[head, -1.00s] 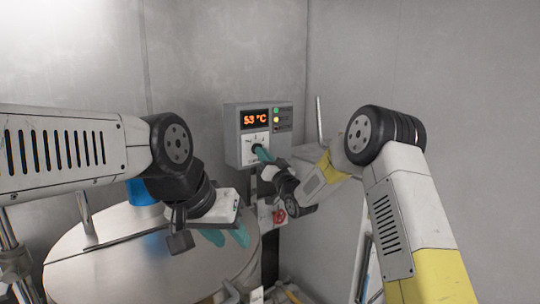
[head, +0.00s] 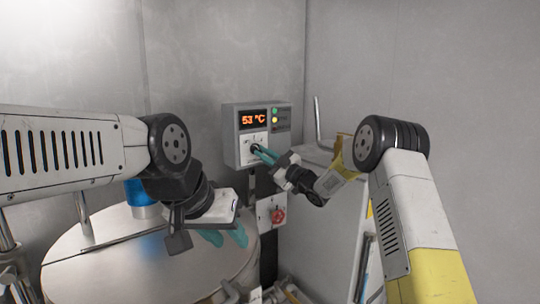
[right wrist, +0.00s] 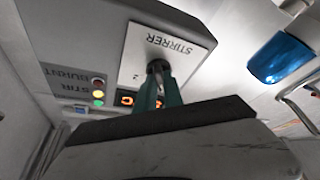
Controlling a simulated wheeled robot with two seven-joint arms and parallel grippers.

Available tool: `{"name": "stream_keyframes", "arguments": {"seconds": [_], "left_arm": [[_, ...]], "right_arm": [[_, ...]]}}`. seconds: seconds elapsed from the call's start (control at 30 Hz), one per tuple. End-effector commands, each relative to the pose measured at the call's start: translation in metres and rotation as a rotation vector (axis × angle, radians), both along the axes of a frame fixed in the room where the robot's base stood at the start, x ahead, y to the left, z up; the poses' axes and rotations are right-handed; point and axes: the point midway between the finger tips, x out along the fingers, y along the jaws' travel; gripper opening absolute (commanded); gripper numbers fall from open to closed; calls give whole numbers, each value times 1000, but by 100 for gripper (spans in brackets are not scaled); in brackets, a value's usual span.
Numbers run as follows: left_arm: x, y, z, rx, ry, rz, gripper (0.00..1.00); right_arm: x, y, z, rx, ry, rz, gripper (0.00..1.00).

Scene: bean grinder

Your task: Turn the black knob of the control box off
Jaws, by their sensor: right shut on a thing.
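The grey control box (head: 240,150) is on the back wall, with an orange "53 °C" display (head: 254,119). Its small black knob (right wrist: 157,66) sits on a white plate labelled STIRRER in the right wrist view. My right gripper (head: 257,150) reaches it from the lower right, its teal fingers shut on the knob. The fingers cover part of the knob, and I cannot read which way it points. My left gripper (head: 225,238) is open and empty, low over the round metal lid, away from the box.
Green, yellow and red lamps (head: 274,119) stand beside the display. A red switch (head: 278,216) on a pale box is below the control box. The round metal lid (head: 110,262) with a blue part (head: 141,193) fills the lower left. A wall closes the right side.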

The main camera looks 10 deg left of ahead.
Motion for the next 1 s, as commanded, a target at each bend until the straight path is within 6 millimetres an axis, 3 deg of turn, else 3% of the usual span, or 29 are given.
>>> {"name": "stream_keyframes", "arguments": {"seconds": [0.4,0.93,1.0], "left_arm": [[0,0,0,0,0,0,37],[0,0,0,0,0,0,37],[0,0,0,0,0,0,37]], "right_arm": [[1,-1,0,-132,-129,0,0],[1,-1,0,-150,-146,0,0],[1,-1,0,-150,-147,0,22]]}}
